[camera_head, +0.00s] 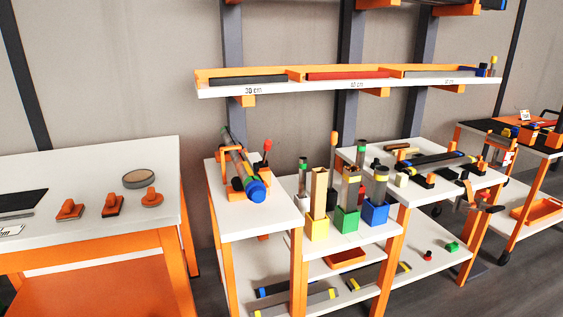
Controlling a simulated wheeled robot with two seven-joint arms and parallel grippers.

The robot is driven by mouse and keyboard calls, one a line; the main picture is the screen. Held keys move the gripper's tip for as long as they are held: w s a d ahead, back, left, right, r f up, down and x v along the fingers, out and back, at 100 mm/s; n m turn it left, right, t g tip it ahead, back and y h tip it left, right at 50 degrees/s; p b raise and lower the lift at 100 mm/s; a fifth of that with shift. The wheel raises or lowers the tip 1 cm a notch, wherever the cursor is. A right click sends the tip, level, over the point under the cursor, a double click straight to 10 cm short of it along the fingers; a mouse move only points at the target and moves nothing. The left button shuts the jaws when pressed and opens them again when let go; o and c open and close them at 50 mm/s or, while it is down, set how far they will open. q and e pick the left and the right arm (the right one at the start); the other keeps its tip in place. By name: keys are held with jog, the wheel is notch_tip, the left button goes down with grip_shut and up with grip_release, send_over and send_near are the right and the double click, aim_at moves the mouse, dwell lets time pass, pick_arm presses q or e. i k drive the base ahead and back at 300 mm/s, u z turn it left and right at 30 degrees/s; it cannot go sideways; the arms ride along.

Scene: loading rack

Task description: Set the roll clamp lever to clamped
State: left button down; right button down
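An orange cradle (235,184) stands on the white table left of centre. A long dark roll (237,153) with blue and orange bands lies in it, its blue end (256,190) towards me. A short lever with a red knob (267,145) stands up at the right of the cradle and looks roughly upright. It looks like the roll clamp lever; its exact setting is too small to tell. Neither of my grippers is in view.
Yellow, green and blue bins (345,220) holding upright tubes stand right of the cradle. A shelf (350,86) runs above. The left table (90,165) holds several orange-handled tools. Another table (425,185) with dark bars stands to the right. Grey floor shows between the left tables.

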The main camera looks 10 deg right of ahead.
aim_at(267, 144)
jog(key=u, duration=0.65)
jog(key=i, duration=0.85)
jog(key=z, duration=0.05)
